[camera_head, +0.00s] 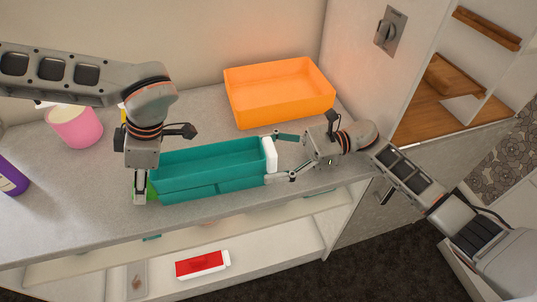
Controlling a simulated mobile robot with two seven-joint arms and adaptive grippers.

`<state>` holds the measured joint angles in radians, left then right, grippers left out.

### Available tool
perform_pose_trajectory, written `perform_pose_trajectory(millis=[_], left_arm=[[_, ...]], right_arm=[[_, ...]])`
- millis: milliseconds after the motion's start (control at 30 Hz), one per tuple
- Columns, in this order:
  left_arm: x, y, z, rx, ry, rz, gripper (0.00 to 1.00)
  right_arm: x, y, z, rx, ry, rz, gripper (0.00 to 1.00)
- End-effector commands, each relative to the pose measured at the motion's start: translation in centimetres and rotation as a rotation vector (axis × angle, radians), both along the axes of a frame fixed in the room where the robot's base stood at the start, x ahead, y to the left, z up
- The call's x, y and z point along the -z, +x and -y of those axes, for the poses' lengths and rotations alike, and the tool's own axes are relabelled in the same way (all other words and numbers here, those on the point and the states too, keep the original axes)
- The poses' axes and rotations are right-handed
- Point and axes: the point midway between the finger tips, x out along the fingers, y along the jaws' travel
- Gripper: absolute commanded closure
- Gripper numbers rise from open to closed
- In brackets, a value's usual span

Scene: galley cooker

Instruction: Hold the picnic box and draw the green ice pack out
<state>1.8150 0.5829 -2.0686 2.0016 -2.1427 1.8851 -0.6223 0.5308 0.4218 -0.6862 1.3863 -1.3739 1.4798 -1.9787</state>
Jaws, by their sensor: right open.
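The teal picnic box (205,180) stands on the grey counter, long side towards me. A white block (270,155) is at its right end. My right gripper (282,157) is open at that end, with one finger behind the white block and one in front; I cannot tell whether they touch it. My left gripper (140,187) points down at the box's left end, seen edge-on, so its opening is unclear. A small bright green piece (152,190), possibly the green ice pack, shows between the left gripper and the box; most of it is hidden.
An empty-looking orange tray (279,112) stands behind the box. A pink cup (75,126) and a purple bottle (10,178) stand at the left. A red and white package (202,264) lies on the shelf below. The counter's front edge is close to the box.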

Motion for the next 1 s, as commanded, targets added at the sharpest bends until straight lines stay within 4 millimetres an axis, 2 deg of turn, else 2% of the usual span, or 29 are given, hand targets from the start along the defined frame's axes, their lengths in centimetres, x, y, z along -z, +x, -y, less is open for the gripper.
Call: perform_pose_trajectory(millis=[433, 600, 867, 900, 1000], left_arm=[[0.0, 0.0, 0.0, 0.0, 0.0, 0.0, 0.85], [0.0, 0.0, 0.0, 0.001, 0.0, 0.0, 0.85], [0.0, 0.0, 0.0, 0.0, 0.0, 0.0, 0.85], [0.0, 0.0, 0.0, 0.0, 0.0, 0.0, 0.85], [0.0, 0.0, 0.0, 0.001, 0.0, 0.0, 0.85]], right_arm=[[-0.1, -1.1, -5.8, 0.0, 0.003, 0.0, 0.26], [-0.1, -1.3, -6.8, 0.0, 0.003, -0.001, 0.26], [-0.1, -1.4, -7.0, 0.001, 0.002, -0.001, 0.26], [-0.1, -1.4, -7.0, 0.001, 0.003, -0.002, 0.29], [-0.1, -1.4, -6.9, 0.001, 0.003, -0.002, 0.55]])
